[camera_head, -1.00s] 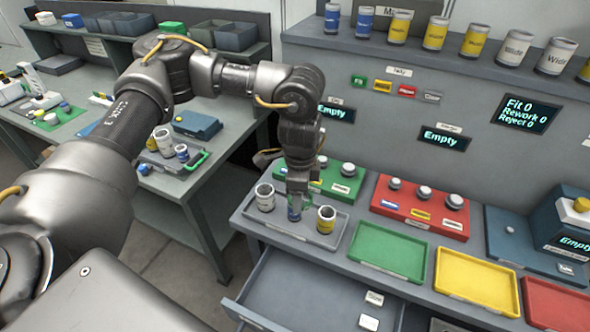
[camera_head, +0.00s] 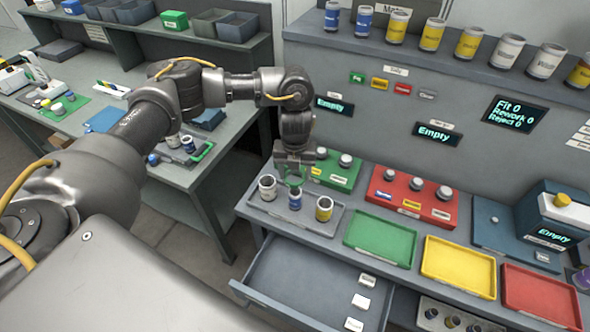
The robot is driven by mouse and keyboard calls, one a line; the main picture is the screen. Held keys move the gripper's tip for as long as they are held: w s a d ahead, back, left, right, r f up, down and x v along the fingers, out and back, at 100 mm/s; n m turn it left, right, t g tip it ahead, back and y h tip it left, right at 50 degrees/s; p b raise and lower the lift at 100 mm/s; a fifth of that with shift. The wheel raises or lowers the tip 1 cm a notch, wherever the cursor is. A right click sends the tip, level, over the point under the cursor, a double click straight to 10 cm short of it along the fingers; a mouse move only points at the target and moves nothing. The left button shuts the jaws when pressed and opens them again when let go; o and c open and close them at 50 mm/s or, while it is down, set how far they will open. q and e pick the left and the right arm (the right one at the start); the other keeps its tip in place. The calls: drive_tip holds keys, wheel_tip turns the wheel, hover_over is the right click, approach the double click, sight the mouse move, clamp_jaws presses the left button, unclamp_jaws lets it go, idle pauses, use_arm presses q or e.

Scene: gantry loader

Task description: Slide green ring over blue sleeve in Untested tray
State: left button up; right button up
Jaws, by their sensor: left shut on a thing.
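The grey tray (camera_head: 268,218) on the bench holds three upright sleeves in a row. The blue sleeve (camera_head: 295,203) stands in the middle, between a white sleeve (camera_head: 267,189) on the left and a yellow sleeve (camera_head: 324,209) on the right. My left gripper (camera_head: 293,172) points down just above the blue sleeve. It is shut on the green ring (camera_head: 293,181), which shows small between the fingers over the sleeve's top. I cannot tell whether the ring touches the sleeve. My right gripper is out of view.
Green (camera_head: 380,257), yellow (camera_head: 457,285) and red (camera_head: 540,313) trays lie to the right. Green (camera_head: 338,182) and red (camera_head: 411,218) boxes with knobs stand behind. An open drawer (camera_head: 310,275) juts out below. A shelf (camera_head: 370,43) of cans runs above.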

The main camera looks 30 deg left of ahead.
use_arm(q)
drive_tip(key=shift+f+b, duration=3.05)
drive_tip(key=shift+f, duration=0.35)
drive_tip(key=shift+s+f, duration=0.15)
drive_tip(key=shift+s, duration=0.1)
drive_tip(key=c, duration=0.4)
drive_tip(key=shift+o, duration=0.3)
drive_tip(key=shift+w+f, duration=0.15)
drive_tip(key=shift+w, duration=0.2)
drive_tip(key=o, duration=1.1)
drive_tip(key=shift+c, duration=0.2)
drive_tip(key=o, duration=0.5)
drive_tip(key=shift+s, duration=0.2)
drive_tip(key=shift+c, duration=0.2)
drive_tip(key=shift+w, duration=0.1)
